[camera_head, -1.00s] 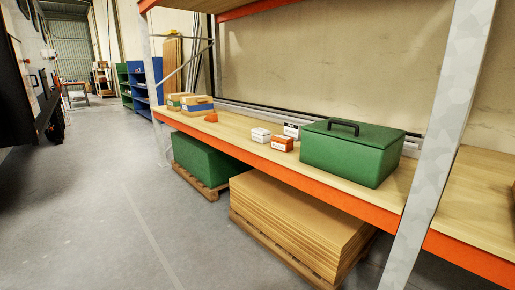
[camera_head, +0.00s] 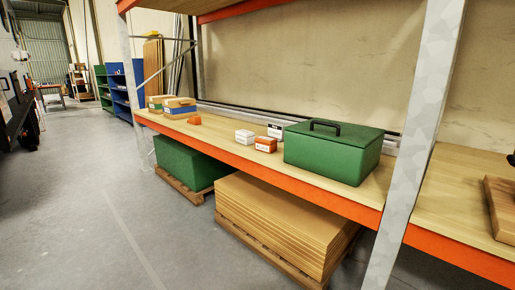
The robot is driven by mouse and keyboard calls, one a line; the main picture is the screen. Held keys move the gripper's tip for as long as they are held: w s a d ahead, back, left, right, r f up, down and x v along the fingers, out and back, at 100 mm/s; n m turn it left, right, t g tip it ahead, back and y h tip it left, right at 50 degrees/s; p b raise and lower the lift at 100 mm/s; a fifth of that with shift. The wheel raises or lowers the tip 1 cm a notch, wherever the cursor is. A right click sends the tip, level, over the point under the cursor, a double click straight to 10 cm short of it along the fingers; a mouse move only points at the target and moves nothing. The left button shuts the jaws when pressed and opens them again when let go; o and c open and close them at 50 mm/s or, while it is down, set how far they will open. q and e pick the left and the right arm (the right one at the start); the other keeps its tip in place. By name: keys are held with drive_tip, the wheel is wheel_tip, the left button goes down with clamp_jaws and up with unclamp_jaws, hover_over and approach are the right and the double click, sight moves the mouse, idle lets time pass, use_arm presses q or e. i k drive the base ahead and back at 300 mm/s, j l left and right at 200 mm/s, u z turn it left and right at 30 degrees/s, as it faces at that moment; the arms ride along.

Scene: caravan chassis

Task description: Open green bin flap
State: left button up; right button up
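A green bin (camera_head: 331,154) with a flat lid, or flap (camera_head: 334,136), stands on the wooden shelf right of the middle of the head view. The flap is down and covers the top. A black handle (camera_head: 329,125) sits on the flap. Neither of my grippers shows in the view.
The shelf (camera_head: 223,136) has an orange front beam, and a grey upright post (camera_head: 416,140) stands right of the bin. Small white and orange boxes (camera_head: 266,144) sit left of the bin. Below are stacked brown sheets (camera_head: 281,220) and a green crate (camera_head: 185,163). Grey floor (camera_head: 110,225) is clear at left.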

sight(350, 134)
drive_tip(key=i+z, duration=0.1)
drive_tip(key=z, duration=0.35)
drive_tip(key=j+z, duration=0.15)
drive_tip(key=z, duration=0.3)
drive_tip(key=i+j+z, duration=0.15)
drive_tip(key=z, duration=0.3)
drive_tip(key=j+z, duration=0.15)
drive_tip(key=z, duration=0.35)
drive_tip(key=j+z, duration=0.15)
drive_tip(key=z, duration=0.3)
drive_tip(key=i+j, duration=0.05)
